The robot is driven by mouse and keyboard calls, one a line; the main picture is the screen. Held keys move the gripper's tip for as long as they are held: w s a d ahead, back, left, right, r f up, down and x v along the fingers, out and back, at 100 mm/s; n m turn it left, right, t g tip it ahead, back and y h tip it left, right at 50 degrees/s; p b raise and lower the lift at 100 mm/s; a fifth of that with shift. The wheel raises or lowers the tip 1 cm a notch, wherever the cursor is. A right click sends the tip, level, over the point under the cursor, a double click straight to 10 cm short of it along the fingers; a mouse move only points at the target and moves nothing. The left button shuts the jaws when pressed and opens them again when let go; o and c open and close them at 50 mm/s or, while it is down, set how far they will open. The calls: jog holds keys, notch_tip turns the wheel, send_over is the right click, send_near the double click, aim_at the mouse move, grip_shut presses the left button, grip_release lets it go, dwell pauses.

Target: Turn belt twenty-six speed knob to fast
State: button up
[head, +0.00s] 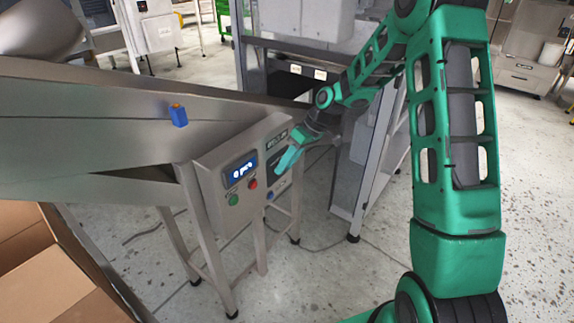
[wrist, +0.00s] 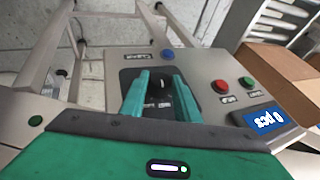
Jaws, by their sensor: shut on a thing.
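The speed knob is dark and sits on a black plate (wrist: 128,76) with white marks, on the grey control box (head: 215,160). My gripper (head: 284,163) is at the right part of the box's face in the head view and covers the knob there.
Near the fingers are a red button (wrist: 220,86), a green button (wrist: 246,83), a blue button (wrist: 168,55) and a lit display (wrist: 265,120). A steel chute (head: 90,125) with a blue item (head: 178,116) lies left. Cardboard boxes (head: 60,290) stand at lower left.

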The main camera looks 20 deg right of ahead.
jog(key=y, duration=0.1)
jog(key=g+y, duration=0.1)
jog(key=d+m, duration=0.1)
jog(key=shift+w+f+g+y, duration=0.25)
jog(key=shift+w+g+y, duration=0.05)
jog(key=shift+w+y, duration=0.1)
jog(key=shift+w+f+m+g+y, duration=0.15)
jog(key=shift+m+g+y, duration=0.4)
jog(key=shift+y, duration=0.95)
jog(key=shift+d+g, duration=0.1)
jog(key=shift+g, duration=0.15)
jog(key=o, duration=0.9)
jog(key=shift+f, duration=0.1)
jog(key=shift+o, duration=0.7)
